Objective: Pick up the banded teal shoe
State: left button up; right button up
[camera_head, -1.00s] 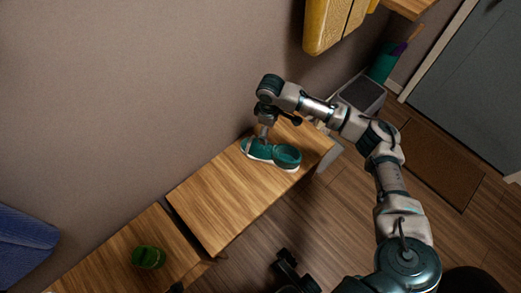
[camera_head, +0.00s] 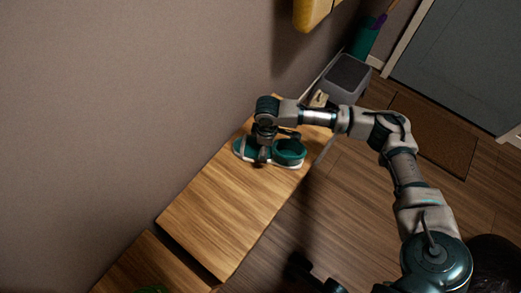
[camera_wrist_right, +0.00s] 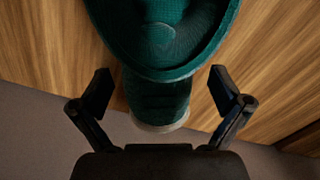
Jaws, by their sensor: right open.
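The teal shoe (camera_head: 290,152) with a pale sole stands on the wooden bench in the head view. In the right wrist view the shoe (camera_wrist_right: 160,55) fills the upper middle, its narrower part reaching down to a pale edge. My right gripper (camera_head: 264,153) is over the shoe's middle and hides part of it. In the wrist view its two fingers (camera_wrist_right: 161,90) are open, one on each side of the narrower part, with gaps visible. A dark gripper, seemingly my left one (camera_head: 314,272), is at the bottom edge, far from the shoe; its jaws are unclear.
The wooden bench top (camera_head: 225,205) is clear left of the shoe. Another green item (camera_head: 150,289) is cut off at the bottom edge. A grey box (camera_head: 345,78) and a teal container (camera_head: 364,40) stand beyond the bench. The wall runs close along its back.

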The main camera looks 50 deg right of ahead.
jog(key=shift+d+r, duration=0.1)
jog(key=shift+r, duration=0.1)
jog(key=shift+c, duration=0.5)
jog(key=shift+d+f, duration=0.1)
jog(key=c, duration=1.2)
